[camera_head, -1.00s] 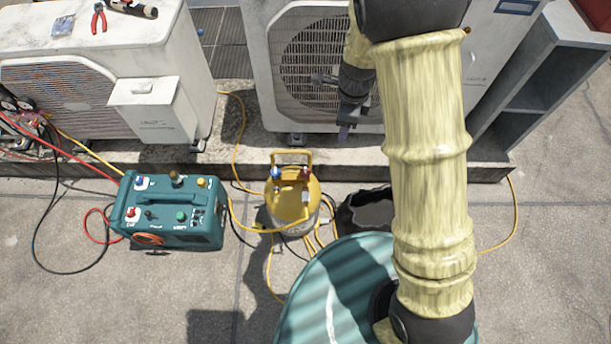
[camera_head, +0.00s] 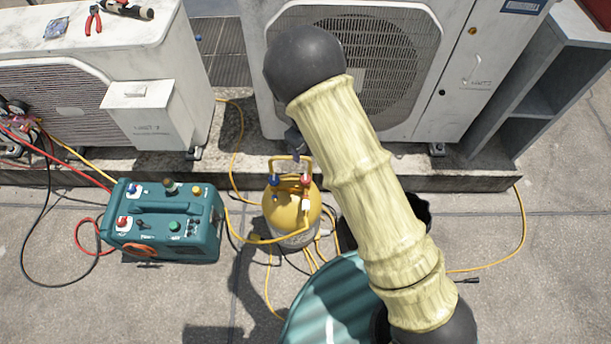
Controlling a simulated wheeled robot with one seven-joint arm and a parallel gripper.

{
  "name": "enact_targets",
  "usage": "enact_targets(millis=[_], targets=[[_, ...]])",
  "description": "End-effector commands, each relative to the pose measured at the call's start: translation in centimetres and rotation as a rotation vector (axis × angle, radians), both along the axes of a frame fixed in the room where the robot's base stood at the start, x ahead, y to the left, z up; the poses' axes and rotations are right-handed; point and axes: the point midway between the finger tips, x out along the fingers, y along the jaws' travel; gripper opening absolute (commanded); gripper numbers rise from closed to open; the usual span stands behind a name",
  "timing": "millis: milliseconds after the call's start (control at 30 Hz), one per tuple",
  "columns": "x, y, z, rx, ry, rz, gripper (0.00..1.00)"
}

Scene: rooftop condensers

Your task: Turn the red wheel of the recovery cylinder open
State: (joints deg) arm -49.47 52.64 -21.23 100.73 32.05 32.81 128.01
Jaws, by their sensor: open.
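The recovery cylinder (camera_head: 287,212) is yellow with a grey lower part and stands upright on the roof floor near the middle of the view. Its red wheel (camera_head: 305,181) is on top at the right, under a yellow handle frame. A blue wheel (camera_head: 274,181) is on top at the left. My gripper (camera_head: 295,146) shows only as a small dark part just above and behind the handle, apart from the red wheel in the picture. My arm hides most of it, and its fingers are hard to make out. Nothing is seen in it.
A teal recovery machine (camera_head: 165,222) stands left of the cylinder. Yellow hoses (camera_head: 268,285) run around the cylinder's base. A black pan (camera_head: 417,207) lies to the right, partly behind my arm. Condenser units (camera_head: 420,110) stand on a concrete ledge (camera_head: 470,178) behind.

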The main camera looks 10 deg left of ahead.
Motion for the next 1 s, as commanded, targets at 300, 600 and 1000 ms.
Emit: enact_targets(millis=[300, 600, 1000], targets=[[0.0, 0.0, -5.6, 0.000, 0.001, 0.000, 0.55], [0.0, -0.1, -10.9, 0.000, 0.001, 0.000, 0.55], [0.0, 0.0, -15.9, 0.000, -0.001, 0.001, 0.55]])
